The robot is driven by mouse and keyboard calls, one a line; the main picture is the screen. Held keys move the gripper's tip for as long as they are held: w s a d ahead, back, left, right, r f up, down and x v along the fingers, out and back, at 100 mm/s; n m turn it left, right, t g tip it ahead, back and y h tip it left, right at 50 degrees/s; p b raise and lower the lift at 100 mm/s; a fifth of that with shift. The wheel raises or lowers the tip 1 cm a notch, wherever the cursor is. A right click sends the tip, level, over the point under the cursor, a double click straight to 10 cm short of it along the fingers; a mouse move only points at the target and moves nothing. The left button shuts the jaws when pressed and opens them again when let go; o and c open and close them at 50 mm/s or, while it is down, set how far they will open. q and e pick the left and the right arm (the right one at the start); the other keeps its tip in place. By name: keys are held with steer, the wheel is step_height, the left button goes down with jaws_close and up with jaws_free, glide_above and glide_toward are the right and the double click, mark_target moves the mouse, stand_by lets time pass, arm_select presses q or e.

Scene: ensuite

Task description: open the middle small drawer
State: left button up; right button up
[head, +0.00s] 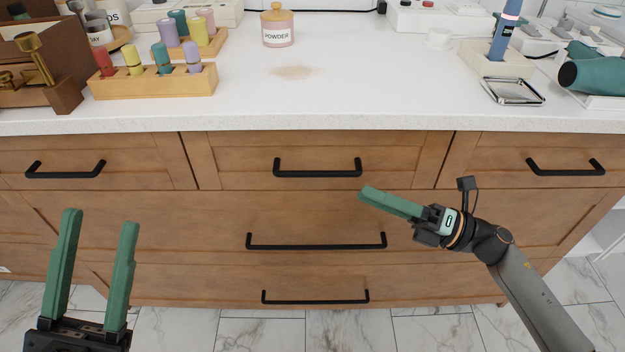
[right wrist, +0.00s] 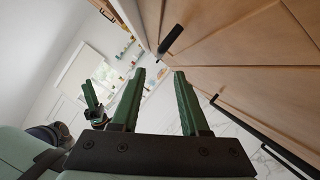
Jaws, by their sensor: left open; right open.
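The middle small drawer (head: 235,160) is in the top row of the wooden cabinet and looks shut. Its black bar handle (head: 317,174) is horizontal. My right gripper (head: 366,196) is below and right of that handle, in front of the wide drawer, apart from the handle. In the right wrist view its two green fingers (right wrist: 160,92) are spread and empty, and a black handle (right wrist: 170,40) shows just beyond the tips. My left gripper (head: 101,219) is open and empty at the lower left, away from the handles.
Small drawers with black handles flank it on the left (head: 65,170) and right (head: 565,167). Two wide drawers with long handles (head: 316,241) (head: 315,297) lie below. The white countertop (head: 350,75) above holds a powder jar (head: 278,28) and other items. The tiled floor in front is clear.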

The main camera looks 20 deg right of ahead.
mark_target(317, 174)
steer(key=x, duration=1)
steer(key=shift+w+a+b, duration=0.2)
steer(key=shift+a+b, duration=0.1)
steer(key=shift+c, duration=0.4)
jaws_close()
stand_by(0.5)
